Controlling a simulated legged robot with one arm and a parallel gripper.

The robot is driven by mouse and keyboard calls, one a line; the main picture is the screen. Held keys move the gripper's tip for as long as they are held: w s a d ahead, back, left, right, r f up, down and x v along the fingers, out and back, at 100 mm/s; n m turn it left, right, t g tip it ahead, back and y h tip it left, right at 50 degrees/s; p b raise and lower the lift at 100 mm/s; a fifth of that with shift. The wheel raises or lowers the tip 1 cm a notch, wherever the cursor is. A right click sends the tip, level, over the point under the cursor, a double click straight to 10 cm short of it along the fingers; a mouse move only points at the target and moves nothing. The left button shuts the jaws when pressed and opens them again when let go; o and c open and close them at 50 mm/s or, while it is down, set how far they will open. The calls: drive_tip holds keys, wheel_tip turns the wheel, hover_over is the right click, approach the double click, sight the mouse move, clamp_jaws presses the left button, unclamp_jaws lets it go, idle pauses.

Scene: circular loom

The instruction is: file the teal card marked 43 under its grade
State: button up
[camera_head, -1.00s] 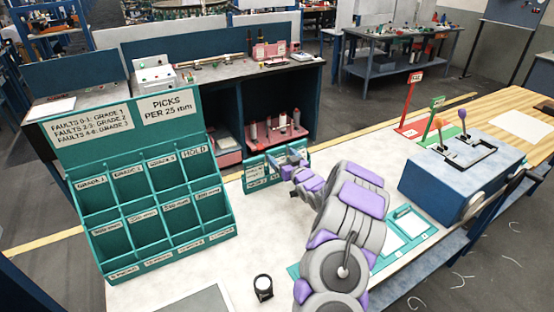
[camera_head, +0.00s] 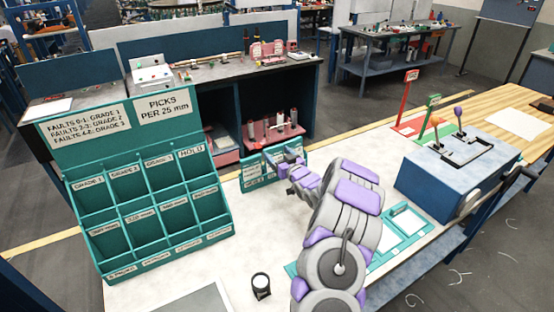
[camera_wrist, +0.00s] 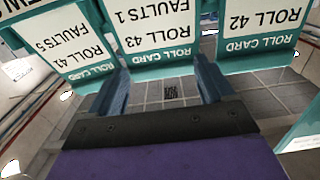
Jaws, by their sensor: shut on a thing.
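The teal-edged card marked Roll 43, Faults 1 (camera_wrist: 155,35) appears upside down in the wrist view, between my fingers. My gripper (camera_wrist: 162,66) is shut on its edge; in the head view, my gripper (camera_head: 288,163) is at the small teal card holder (camera_head: 252,181). The Roll 41, Faults 5 card (camera_wrist: 62,45) is to the left in the wrist view and the Roll 42 card (camera_wrist: 258,25) to the right. The large teal rack (camera_head: 232,222) stands left, its upper compartments labelled Grade 1, Grade 2, a third grade and Hold. Its sign gives Faults 0-1 as Grade 1.
A blue lever box (camera_head: 440,185) is at the right, with red and green signs behind it. A teal tray (camera_head: 418,226) lies beyond my arm. A small dark cup (camera_head: 261,284) stands at the front. White tabletop is clear between rack and holder.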

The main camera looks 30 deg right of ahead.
drive_tip(key=r, duration=0.1)
drive_tip(key=w+r, duration=0.1)
drive_tip(key=r, duration=0.1)
drive_tip(key=shift+a+r, duration=0.15)
drive_tip(key=shift+r, duration=0.05)
drive_tip(key=shift+r+t+p, duration=0.3)
drive_tip(key=shift+r+p, duration=0.05)
drive_tip(key=shift+r, duration=0.15)
drive_tip(key=c, duration=0.7)
drive_tip(key=shift+w+a+r+p, duration=0.15)
drive_tip(key=shift+r+p, duration=0.15)
drive_tip(key=shift+r, duration=0.1)
drive_tip(key=shift+w+a+r+p, duration=0.1)
drive_tip(key=shift+r+p, duration=0.2)
drive_tip(key=shift+r, duration=0.1)
clamp_jaws()
wheel_tip(320, 180, up, 10)
drive_tip(key=p, duration=0.6)
drive_tip(key=shift+s+d, duration=0.15)
drive_tip(key=shift+s, duration=0.15)
